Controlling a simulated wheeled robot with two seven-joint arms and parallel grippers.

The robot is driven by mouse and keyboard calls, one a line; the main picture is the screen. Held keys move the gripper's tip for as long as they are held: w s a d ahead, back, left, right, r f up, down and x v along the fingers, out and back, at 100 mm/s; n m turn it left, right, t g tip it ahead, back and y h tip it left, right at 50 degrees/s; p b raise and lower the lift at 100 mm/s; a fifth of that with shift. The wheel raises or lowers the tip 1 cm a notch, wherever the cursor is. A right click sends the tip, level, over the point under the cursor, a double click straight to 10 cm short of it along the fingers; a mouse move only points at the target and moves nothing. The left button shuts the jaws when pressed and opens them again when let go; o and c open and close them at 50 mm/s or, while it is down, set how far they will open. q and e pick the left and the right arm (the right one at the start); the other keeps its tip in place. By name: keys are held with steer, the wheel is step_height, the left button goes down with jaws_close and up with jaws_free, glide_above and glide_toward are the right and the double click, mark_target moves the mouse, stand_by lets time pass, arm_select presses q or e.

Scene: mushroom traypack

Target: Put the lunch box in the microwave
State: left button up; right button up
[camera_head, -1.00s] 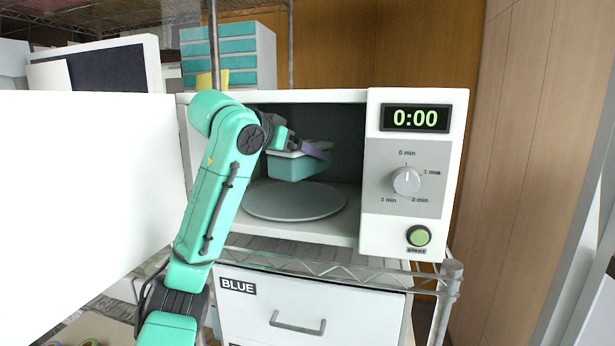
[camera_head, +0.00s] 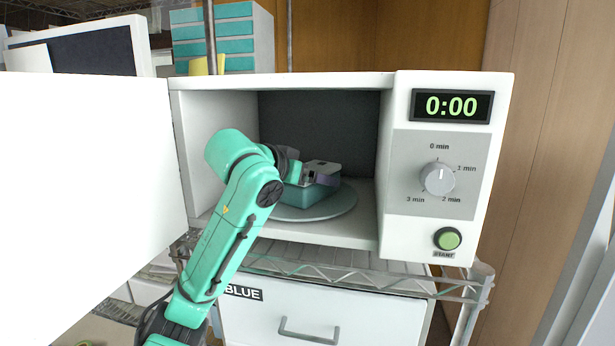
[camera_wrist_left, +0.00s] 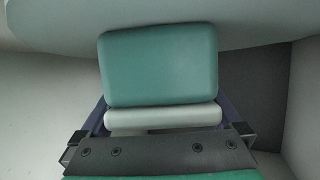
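The lunch box (camera_head: 312,197), teal with a pale grey lid, is inside the open microwave (camera_head: 405,240), low over the round turntable (camera_head: 340,207). I cannot tell whether its base touches the turntable. My left gripper (camera_head: 318,174) reaches in from the front left, shut on the lunch box, with a purple finger at the lid's side. In the left wrist view, the lunch box (camera_wrist_left: 160,68) lies just beyond my left gripper (camera_wrist_left: 163,117), whose fingers are on either side of the pale lid edge. My right gripper is not in view.
The white microwave door (camera_head: 80,190) stands wide open on the left. The control panel has a dial (camera_head: 437,178) and a green start button (camera_head: 447,239). The display (camera_head: 452,106) reads 0:00. A drawer (camera_head: 330,310) labelled BLUE is below. Wire shelving surrounds it.

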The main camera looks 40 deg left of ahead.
arm_select(q)
steer(key=shift+s+d+r, duration=0.25)
steer(key=shift+d+r, duration=0.05)
steer(key=shift+d, duration=0.25)
steer(key=v, duration=1.2)
steer(key=shift+s+a, duration=0.1)
steer(key=shift+a, duration=0.1)
steer(key=shift+s+d, duration=0.1)
steer(key=shift+d, duration=0.05)
